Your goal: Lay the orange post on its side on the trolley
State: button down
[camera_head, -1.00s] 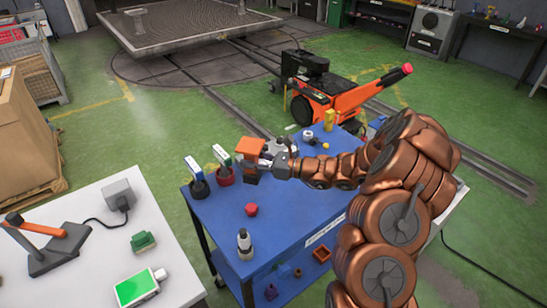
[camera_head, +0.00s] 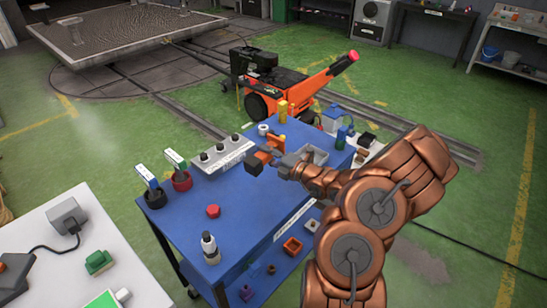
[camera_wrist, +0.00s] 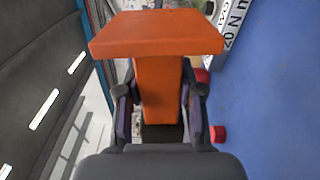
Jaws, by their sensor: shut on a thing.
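The orange post (camera_head: 266,149) is in my gripper (camera_head: 277,158), over the back part of the blue trolley (camera_head: 243,205). It has a wide orange head and a dark end, and it looks tilted in the head view, dark end toward the lower left. In the wrist view the post's orange shaft (camera_wrist: 158,85) runs between the two fingers (camera_wrist: 160,110), with the broad head beyond them. My gripper is shut on the shaft. I cannot tell whether the post touches the trolley top, and my gripper partly hides it.
A white box with several dark knobs (camera_head: 221,155) stands left of the post. A grey tray (camera_head: 319,156) is to its right and a yellow object (camera_head: 283,111) behind. A red piece (camera_head: 213,211) and a bottle (camera_head: 209,247) stand nearer. The blue top's middle front is clear.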

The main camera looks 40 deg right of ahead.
jog(key=shift+s+d+f+m+h, duration=0.3)
jog(key=shift+d+m, duration=0.15)
jog(key=shift+d, duration=0.1)
jog(key=shift+s+d+f+m+h, duration=0.2)
jog(key=shift+d+m+h, duration=0.1)
jog(key=shift+d+m, duration=0.2)
jog(key=b, duration=0.6)
send_over(273, 187)
notch_tip(273, 187, down, 7)
jog(key=shift+d+f, duration=0.1)
jog(key=shift+f, duration=1.8)
jog(key=shift+f, duration=0.4)
